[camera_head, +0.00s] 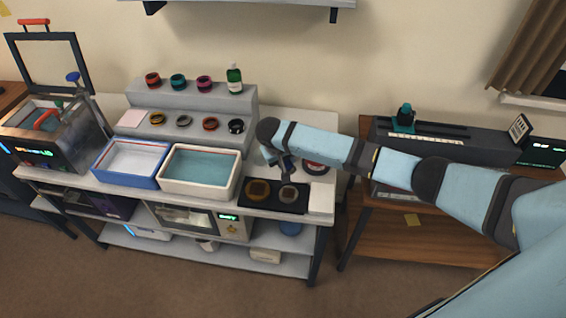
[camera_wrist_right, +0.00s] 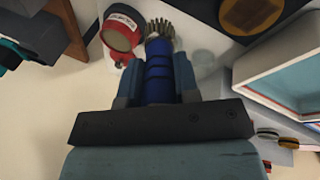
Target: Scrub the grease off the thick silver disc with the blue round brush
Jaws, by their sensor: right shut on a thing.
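My right gripper (camera_head: 286,166) is shut on the blue round brush (camera_wrist_right: 159,78), holding it between its fingers with the pale bristle end pointing away from the wrist. In the head view the arm largely hides the brush. Below the gripper, a dark mat (camera_head: 272,207) holds a round silver-grey piece (camera_head: 288,194), which looks like the silver disc, and an amber-brown disc (camera_head: 258,190) to its left. The brown disc also shows in the right wrist view (camera_wrist_right: 250,12). Grease cannot be made out. The bristles appear apart from both discs. My left gripper is out of view.
A cream tub of teal liquid (camera_head: 198,171) and a blue-rimmed tub (camera_head: 130,162) stand left of the mat. A red-and-white round container (camera_wrist_right: 122,32) stands near the brush. Behind, a stepped grey rack (camera_head: 190,97) carries several rings and a green bottle (camera_head: 234,79).

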